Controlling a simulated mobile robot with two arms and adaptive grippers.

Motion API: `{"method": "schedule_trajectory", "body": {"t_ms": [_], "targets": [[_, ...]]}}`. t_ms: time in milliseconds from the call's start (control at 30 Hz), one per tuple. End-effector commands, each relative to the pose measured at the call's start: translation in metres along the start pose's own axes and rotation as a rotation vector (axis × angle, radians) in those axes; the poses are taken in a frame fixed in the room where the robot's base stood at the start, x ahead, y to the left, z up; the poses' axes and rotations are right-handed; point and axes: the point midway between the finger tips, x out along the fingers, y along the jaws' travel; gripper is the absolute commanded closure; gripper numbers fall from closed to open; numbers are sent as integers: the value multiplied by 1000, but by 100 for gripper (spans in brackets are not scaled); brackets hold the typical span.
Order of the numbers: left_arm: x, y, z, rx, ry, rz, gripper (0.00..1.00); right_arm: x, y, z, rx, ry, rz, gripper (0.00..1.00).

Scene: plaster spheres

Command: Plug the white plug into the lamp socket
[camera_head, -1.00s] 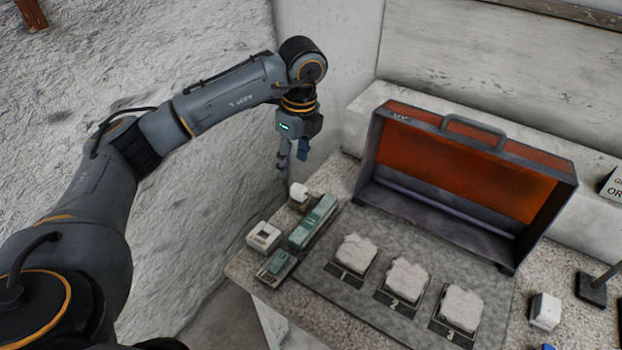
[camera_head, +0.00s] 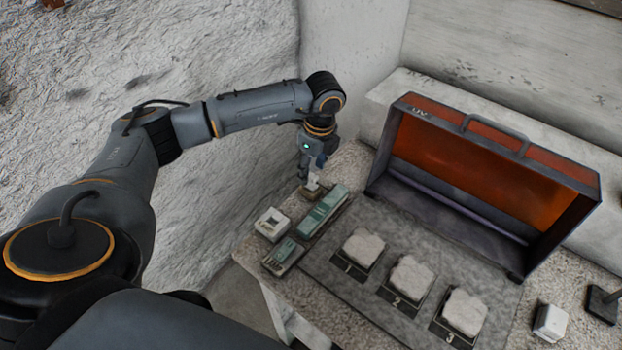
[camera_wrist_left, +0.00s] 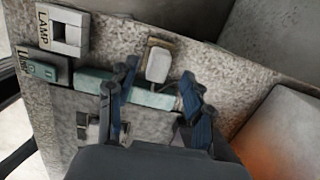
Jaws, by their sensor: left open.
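The white plug (camera_head: 313,184) sits upright on a small brown holder at the back left of the table. It also shows in the left wrist view (camera_wrist_left: 158,65), just beyond the fingertips. My left gripper (camera_head: 310,174) points down over the plug. In the left wrist view its blue fingers (camera_wrist_left: 160,78) are spread apart with nothing clamped between them. The lamp socket is a white box (camera_head: 272,223) at the table's left edge. Its "LAMP" label and square recess show in the left wrist view (camera_wrist_left: 66,32). The recess looks empty. My right gripper is not in view.
A long green-topped device (camera_head: 323,211) lies close beside the plug. A small grey-green device (camera_head: 283,256) lies by the lamp socket. An orange-lined UV case (camera_head: 485,135) stands open behind three numbered white blocks (camera_head: 411,277). A rough wall rises left of the table.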

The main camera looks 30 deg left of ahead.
Motion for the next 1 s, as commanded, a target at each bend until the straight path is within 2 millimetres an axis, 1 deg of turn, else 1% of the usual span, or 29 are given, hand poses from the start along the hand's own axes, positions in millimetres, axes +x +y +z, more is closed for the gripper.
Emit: {"method": "schedule_trajectory", "body": {"t_ms": [33,100,233,333,500,533,567,600,667,700,767,1000], "targets": [[5,2,0,0,0,6,49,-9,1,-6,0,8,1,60],[16,3,0,0,0,6,49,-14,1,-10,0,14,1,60],[32,2,0,-1,0,4,49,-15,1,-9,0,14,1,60],[37,2,-1,-1,0,2,49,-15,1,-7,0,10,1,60],[38,2,-1,0,0,1,49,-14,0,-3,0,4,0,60],[37,2,-1,0,0,1,53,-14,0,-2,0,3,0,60],[37,2,-1,0,0,1,59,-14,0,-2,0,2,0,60],[37,2,-1,0,0,1,67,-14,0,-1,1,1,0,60],[37,2,-1,0,0,1,80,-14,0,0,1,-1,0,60],[37,2,-1,0,0,1,88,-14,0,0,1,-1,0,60],[37,2,-1,0,0,1,100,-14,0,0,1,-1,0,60],[37,2,-1,-1,0,1,100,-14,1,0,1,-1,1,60]]}}
